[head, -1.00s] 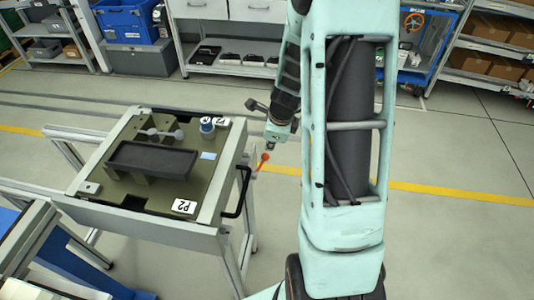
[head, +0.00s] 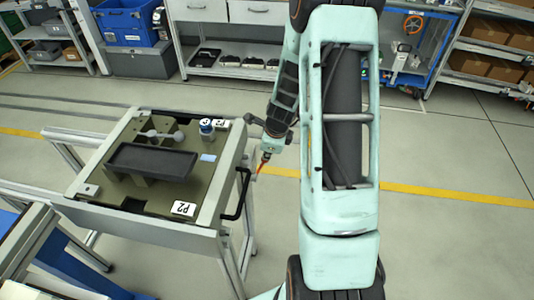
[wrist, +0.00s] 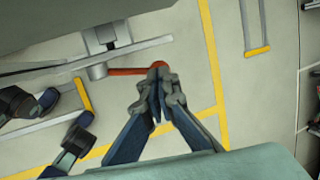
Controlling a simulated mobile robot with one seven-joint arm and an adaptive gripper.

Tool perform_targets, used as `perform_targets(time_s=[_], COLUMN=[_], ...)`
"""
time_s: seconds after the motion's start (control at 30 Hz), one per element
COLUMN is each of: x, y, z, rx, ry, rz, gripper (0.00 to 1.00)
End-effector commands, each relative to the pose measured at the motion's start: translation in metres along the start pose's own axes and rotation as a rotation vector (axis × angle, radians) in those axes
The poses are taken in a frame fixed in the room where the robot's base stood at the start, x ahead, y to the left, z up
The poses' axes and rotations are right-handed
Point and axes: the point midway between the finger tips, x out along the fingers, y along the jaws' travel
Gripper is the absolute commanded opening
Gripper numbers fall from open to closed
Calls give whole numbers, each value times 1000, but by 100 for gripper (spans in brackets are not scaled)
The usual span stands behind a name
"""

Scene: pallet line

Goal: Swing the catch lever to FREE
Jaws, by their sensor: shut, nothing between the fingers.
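The catch lever (head: 260,168) is a thin orange-red arm at the right side of the cart, beside its black handle. In the wrist view the lever (wrist: 128,71) runs from a grey pivot (wrist: 97,71) under the cart edge to a rounded end at my fingertips. My gripper (head: 266,155) is shut and empty, pointing down at the lever's outer end. In the wrist view the closed fingertips (wrist: 157,74) overlap that end and partly hide it. I cannot tell whether they touch it. No FREE marking is readable.
The cart top (head: 215,175) carries a dark tray (head: 150,160), a blue-and-white knob (head: 207,127) and a P2 label (head: 183,208). A black handle (head: 243,195) sticks out from the cart's right side. Open floor lies to the right; shelves stand behind.

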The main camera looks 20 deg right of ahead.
Motion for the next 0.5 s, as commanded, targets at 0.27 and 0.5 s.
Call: perform_targets(time_s=[0.27, 0.5], x=[12, 17], y=[-3, -1], z=[-1, -2], rx=[18, 22], ry=[1, 0], rz=[93, 112], gripper=[0, 0])
